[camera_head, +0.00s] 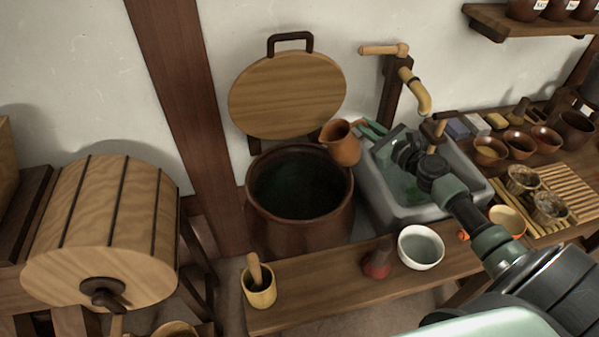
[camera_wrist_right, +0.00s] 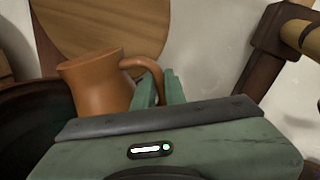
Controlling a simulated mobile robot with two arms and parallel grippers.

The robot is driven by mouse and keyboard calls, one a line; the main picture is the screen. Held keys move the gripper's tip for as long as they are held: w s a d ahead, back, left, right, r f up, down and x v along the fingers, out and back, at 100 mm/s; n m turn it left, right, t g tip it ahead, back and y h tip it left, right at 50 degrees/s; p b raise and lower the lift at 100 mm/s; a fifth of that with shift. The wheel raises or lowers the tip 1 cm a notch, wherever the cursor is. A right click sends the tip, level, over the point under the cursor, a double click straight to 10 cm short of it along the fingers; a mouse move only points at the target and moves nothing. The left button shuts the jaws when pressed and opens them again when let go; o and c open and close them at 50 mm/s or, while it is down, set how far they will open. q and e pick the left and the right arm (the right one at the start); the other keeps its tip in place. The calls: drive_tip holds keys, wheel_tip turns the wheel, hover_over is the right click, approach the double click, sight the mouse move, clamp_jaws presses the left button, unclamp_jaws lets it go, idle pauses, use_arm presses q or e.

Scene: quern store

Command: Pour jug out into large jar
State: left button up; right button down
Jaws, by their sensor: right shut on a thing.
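The jug (camera_head: 343,148) is orange-brown clay and hangs at the right rim of the large jar, leaning a little to the left. My right gripper (camera_head: 368,132) is shut on its handle from the right. The wrist view shows the jug (camera_wrist_right: 102,85) with its handle between the green fingers (camera_wrist_right: 160,88). The jug's contents are hidden. The large jar (camera_head: 300,228) is dark brown, open and dark inside; its rim also shows in the wrist view (camera_wrist_right: 30,85). No stream shows between jug and jar. My left gripper is out of view.
A round wooden lid (camera_head: 287,95) stands raised behind the jar. A grey basin (camera_head: 400,200) under a wooden spout (camera_head: 413,92) is at right. A white bowl (camera_head: 420,247), red flask (camera_head: 377,262) and mortar (camera_head: 260,290) stand on the front bench. A wooden drum (camera_head: 105,230) is at left.

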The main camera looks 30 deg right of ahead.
sight(349, 125)
drive_tip(key=shift+a+r+n+p, duration=0.2)
drive_tip(key=shift+r+p, duration=0.05)
drive_tip(key=shift+r, duration=0.25)
drive_tip(key=shift+a+r+n+p, duration=0.2)
drive_tip(key=shift+r, duration=0.25)
drive_tip(key=shift+a+f, duration=0.15)
drive_tip(key=shift+a, duration=0.2)
drive_tip(key=shift+w+a+r+n+p, duration=0.15)
drive_tip(key=shift+a+r+n+p, duration=0.1)
drive_tip(key=shift+a+n+p, duration=0.6)
drive_tip(key=shift+a+r+n+g+h+p, duration=0.15)
drive_tip(key=shift+a+n+g+h+p, duration=0.25)
drive_tip(key=shift+p, duration=0.45)
drive_tip(key=shift+w+a+r+n+p, duration=0.1)
drive_tip(key=shift+a+n+p, duration=0.1)
drive_tip(key=shift+n+p, duration=0.45)
use_arm(q)
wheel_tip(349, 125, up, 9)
drive_tip(key=p, duration=0.2)
use_arm(e)
drive_tip(key=shift+a+n, duration=0.65)
drive_tip(key=shift+n, duration=0.05)
use_arm(q)
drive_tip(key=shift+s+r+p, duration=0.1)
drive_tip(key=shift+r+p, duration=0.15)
drive_tip(key=shift+p, duration=0.15)
use_arm(e)
drive_tip(key=shift+a+h, duration=0.1)
drive_tip(key=shift+h, duration=0.2)
